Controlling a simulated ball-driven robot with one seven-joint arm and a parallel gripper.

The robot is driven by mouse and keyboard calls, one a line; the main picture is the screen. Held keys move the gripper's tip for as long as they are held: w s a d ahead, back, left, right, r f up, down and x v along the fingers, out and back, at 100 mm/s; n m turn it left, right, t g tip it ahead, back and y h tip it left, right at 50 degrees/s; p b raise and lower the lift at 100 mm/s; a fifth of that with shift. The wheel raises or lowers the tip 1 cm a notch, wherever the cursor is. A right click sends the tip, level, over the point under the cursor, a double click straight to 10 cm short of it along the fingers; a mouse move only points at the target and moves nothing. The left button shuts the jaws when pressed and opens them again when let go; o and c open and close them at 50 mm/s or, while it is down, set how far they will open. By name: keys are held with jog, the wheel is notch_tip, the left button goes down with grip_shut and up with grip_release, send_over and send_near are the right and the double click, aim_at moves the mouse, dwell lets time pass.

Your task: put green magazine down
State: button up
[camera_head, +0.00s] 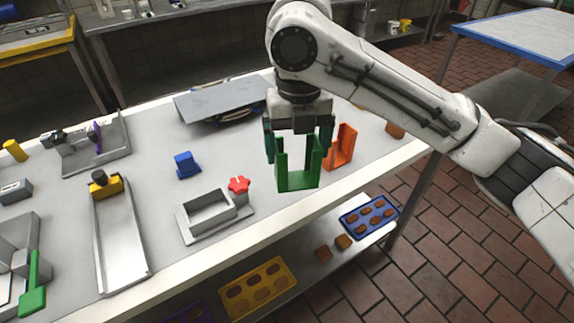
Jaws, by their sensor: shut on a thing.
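The green magazine (298,181) is a U-shaped holder, open at the top, with two upright walls. My gripper (297,145) points down and is shut on the magazine's upper part. The magazine hangs upright near the front edge of the light grey table (270,221). I cannot tell whether its base touches the table. An orange magazine (342,148) of similar shape stands just to its right and a little behind. The fingertips are partly hidden against the green walls.
A grey frame fixture (208,217) with a red knob (239,185) lies left of my gripper. A blue block (186,164) and a tilted grey plate (220,97) are behind it. A metal channel (120,240) lies farther left. The lower shelf holds blue (347,217) and yellow (226,293) trays.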

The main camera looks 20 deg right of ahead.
jog(key=shift+w+a+f, duration=0.1)
jog(key=shift+w+f, duration=0.8)
jog(key=shift+f, duration=0.6)
jog(key=shift+w+a+f, duration=0.1)
jog(key=shift+w+f, duration=0.75)
jog(key=shift+f, duration=0.7)
jog(key=shift+w+f, duration=0.9)
jog(key=shift+f, duration=0.6)
jog(key=shift+f, duration=0.2)
jog(key=o, duration=1.2)
notch_tip(320, 180, up, 12)
jog(key=shift+r, duration=0.2)
